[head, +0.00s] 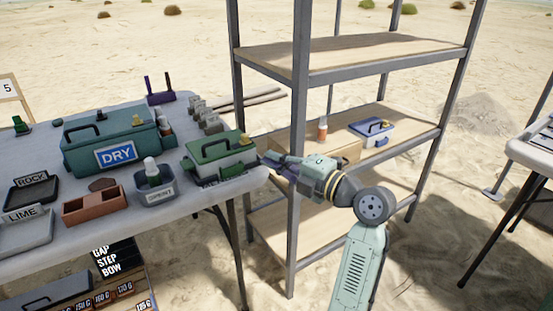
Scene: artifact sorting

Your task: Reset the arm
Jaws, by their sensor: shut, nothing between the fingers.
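My arm reaches in from the lower right of the head view, in front of the metal shelf rack. My gripper (272,160) points left and is shut, with nothing seen in it. Its tips are close to the right side of the green-lidded box (212,157) at the table's right end. I cannot tell whether they touch the box.
Another table (530,155) is at right.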

